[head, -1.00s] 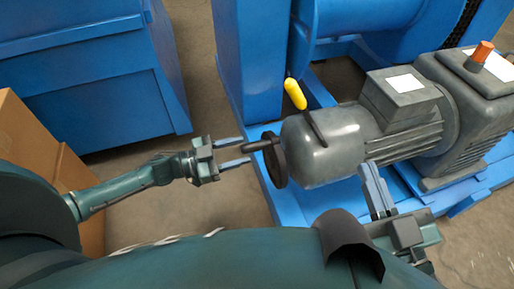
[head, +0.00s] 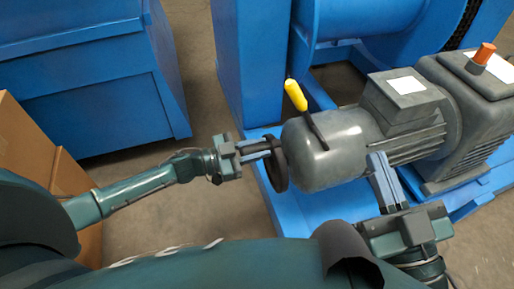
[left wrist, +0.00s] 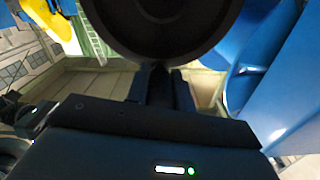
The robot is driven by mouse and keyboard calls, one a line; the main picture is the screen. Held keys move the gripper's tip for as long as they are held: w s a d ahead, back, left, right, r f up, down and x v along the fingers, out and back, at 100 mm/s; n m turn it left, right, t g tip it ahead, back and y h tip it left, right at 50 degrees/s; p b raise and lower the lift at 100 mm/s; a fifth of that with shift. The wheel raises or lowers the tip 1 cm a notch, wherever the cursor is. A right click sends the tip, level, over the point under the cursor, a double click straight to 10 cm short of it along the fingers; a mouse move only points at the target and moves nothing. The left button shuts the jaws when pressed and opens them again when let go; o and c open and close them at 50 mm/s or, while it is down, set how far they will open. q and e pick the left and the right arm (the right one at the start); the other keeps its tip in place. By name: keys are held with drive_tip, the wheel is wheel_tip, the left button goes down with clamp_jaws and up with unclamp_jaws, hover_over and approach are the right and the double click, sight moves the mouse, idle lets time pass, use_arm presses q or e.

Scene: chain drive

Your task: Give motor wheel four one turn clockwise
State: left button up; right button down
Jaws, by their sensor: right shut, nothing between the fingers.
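The motor wheel (head: 277,170) is a dark disc at the left end of the grey motor (head: 330,150). A short dark crank handle sticks out from its face to the left. My left gripper (head: 258,149) reaches it from the left, its fingers closed around the handle. In the left wrist view the dark round wheel (left wrist: 160,25) fills the top, with the handle (left wrist: 158,82) between the fingers. My right gripper (head: 386,180) is shut and empty, beside the motor's near side at the lower right.
A yellow-gripped lever (head: 295,95) rises just behind the motor. The motor stands on a blue frame (head: 315,215) beside a grey gearbox (head: 470,115) with an orange cap. A blue cabinet (head: 90,90) and a cardboard box (head: 40,150) are at the left. Bare floor lies between.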

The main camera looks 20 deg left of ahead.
use_arm(q)
clamp_jaws()
drive_tip(key=shift+s, duration=0.15)
